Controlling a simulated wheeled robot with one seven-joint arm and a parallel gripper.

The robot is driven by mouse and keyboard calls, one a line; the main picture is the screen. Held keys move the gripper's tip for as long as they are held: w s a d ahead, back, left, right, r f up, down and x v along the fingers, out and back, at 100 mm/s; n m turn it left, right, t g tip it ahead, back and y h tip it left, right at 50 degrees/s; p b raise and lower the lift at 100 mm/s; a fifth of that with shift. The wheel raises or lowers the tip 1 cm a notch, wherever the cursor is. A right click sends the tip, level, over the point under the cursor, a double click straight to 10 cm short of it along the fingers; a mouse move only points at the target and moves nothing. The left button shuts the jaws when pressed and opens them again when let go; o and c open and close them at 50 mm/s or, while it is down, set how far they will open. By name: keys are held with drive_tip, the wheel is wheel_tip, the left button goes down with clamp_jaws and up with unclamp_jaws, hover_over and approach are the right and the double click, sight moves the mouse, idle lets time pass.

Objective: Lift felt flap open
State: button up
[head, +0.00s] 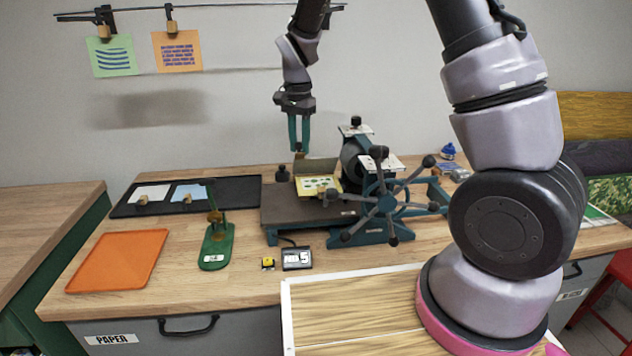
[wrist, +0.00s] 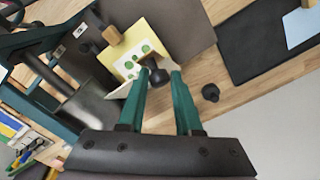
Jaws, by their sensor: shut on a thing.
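My gripper (head: 299,149) points down at the back of the press bed, its teal fingers shut on a small dark knob. In the wrist view the fingertips (wrist: 161,74) lie on either side of this knob (wrist: 157,77). The felt flap (head: 316,166) looks greyish olive and stands tilted up behind a yellow printed card (head: 314,186). The card (wrist: 137,62), with green spots, lies uncovered on the dark press bed (head: 300,208). My fingers hide part of the flap's edge.
The press's spoked wheel (head: 387,203) and roller (head: 352,160) stand right of the flap. A black weight (head: 282,174) is close left of my gripper. A green stamp stand (head: 215,245), orange tray (head: 118,260) and black mat (head: 243,190) lie left.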

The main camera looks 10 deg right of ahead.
drive_tip(key=shift+w+a+r, duration=0.1)
drive_tip(key=shift+w+r, duration=0.1)
drive_tip(key=shift+w, duration=0.4)
drive_tip(key=shift+w+a+r, duration=0.1)
drive_tip(key=shift+w+r, duration=0.1)
drive_tip(key=shift+w, duration=0.35)
drive_tip(key=shift+c, duration=0.2)
drive_tip(key=shift+w+r, duration=0.15)
drive_tip(key=shift+w, duration=1.15)
drive_tip(key=o, duration=1.3)
wheel_tip(320, 180, up, 8)
drive_tip(key=shift+d+r, duration=0.1)
drive_tip(key=shift+d, duration=0.05)
